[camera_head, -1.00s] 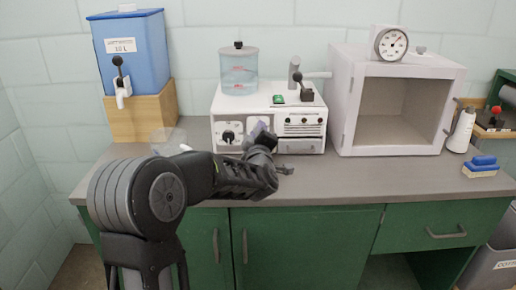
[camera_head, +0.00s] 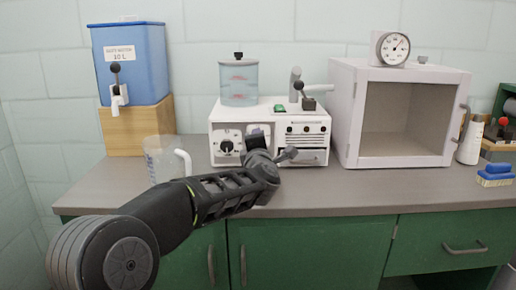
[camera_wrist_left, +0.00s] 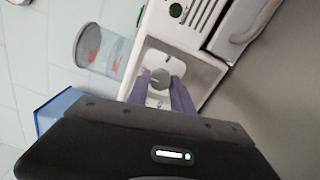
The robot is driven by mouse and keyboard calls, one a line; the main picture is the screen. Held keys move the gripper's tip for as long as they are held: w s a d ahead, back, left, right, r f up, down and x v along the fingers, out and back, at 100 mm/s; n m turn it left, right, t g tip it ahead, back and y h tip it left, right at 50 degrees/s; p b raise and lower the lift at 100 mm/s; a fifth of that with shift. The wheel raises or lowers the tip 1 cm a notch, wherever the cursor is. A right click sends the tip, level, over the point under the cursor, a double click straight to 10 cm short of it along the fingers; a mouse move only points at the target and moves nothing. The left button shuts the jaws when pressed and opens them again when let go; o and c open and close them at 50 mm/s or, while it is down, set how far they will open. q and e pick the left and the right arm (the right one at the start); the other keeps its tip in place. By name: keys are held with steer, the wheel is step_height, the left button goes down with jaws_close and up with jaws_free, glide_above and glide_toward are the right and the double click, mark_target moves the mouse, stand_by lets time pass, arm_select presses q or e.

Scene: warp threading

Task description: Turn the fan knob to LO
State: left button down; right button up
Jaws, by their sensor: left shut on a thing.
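The white machine (camera_head: 318,148) stands on the bench with small knobs and panels on its front. My left gripper (camera_head: 257,138) is at its front, right of a black dial knob (camera_head: 226,147). In the left wrist view, the two purple fingers of my left gripper (camera_wrist_left: 166,92) are shut on a round grey knob (camera_wrist_left: 159,78) on a pale plate, which I take to be the fan knob. Marks on the plate are too small to read. My wrist and forearm hide most of this knob in the head view. My right gripper is out of view.
A clear tank (camera_head: 239,84) sits on the machine, near a black-handled lever (camera_head: 309,103). A clear jug (camera_head: 163,160) stands left, near my forearm. A blue water container (camera_head: 130,65) is behind it. An open white cabinet (camera_head: 452,92) stands right.

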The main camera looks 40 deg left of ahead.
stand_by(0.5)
arm_select(q)
steer(key=c, duration=1.1)
jaws_free()
steer(key=shift+s, duration=0.1)
steer(key=v, duration=0.7)
steer(key=shift+s+d, duration=0.2)
steer(key=shift+d, duration=0.05)
steer(key=shift+f, duration=0.1)
